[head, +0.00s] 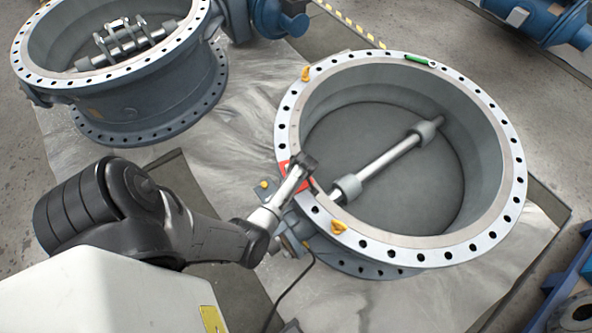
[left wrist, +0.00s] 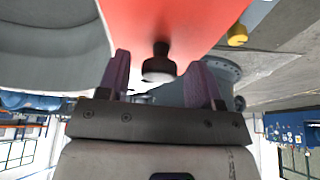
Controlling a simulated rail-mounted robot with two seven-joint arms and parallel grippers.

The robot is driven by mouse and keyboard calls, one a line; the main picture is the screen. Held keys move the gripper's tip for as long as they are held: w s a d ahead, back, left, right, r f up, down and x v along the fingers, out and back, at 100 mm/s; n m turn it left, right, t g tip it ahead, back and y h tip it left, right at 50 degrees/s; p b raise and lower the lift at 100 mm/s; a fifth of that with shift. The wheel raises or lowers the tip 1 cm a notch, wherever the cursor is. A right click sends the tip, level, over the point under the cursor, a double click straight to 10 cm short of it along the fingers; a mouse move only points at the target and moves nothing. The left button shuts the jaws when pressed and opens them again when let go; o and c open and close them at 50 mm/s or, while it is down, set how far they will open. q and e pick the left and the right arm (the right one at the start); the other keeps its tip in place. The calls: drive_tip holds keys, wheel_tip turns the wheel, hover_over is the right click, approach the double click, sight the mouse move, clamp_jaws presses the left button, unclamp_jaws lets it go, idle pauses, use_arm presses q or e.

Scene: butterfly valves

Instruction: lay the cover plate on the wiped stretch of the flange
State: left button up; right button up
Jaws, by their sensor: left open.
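The cover plate is a red plate (head: 284,168) on the left side of the pale, bolt-holed flange (head: 440,252) of the near valve. My left gripper (head: 306,165) is over it and hides much of it. In the left wrist view the red plate (left wrist: 185,22) fills the upper middle, with a black knob (left wrist: 159,62) standing out from it. My left gripper's purple fingers (left wrist: 162,82) are open, one on each side of the knob, with gaps showing. I cannot tell the wiped stretch from the rest of the flange. My right gripper is not in view.
Yellow fittings (head: 339,228) and (head: 305,73) and a green-handled tool (head: 420,61) are on the flange. A shaft (head: 395,158) crosses the bore. A second valve (head: 150,95) stands at upper left, and blue equipment (head: 535,18) at upper right.

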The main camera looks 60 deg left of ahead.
use_arm(q)
drive_tip(key=s+d+r+m+t+p, duration=0.1)
drive_tip(key=s+d+r+m+p, duration=0.2)
drive_tip(key=r, duration=0.6)
drive_tip(key=s+d+r+m+t+p, duration=0.15)
drive_tip(key=d+r+m, duration=0.25)
drive_tip(key=r, duration=0.4)
drive_tip(key=s+d+r+m+h, duration=0.2)
drive_tip(key=s+d+r+m, duration=0.2)
drive_tip(key=s+d+m, duration=0.2)
drive_tip(key=s+d+r+m+h, duration=0.2)
drive_tip(key=s+d+r+m, duration=0.2)
drive_tip(key=d, duration=0.7)
drive_tip(key=s+m, duration=0.2)
drive_tip(key=s, duration=0.1)
drive_tip(key=shift+s+d+t+h+b, duration=0.25)
drive_tip(key=shift+s+t+h+b, duration=0.05)
drive_tip(key=shift+t+h, duration=0.1)
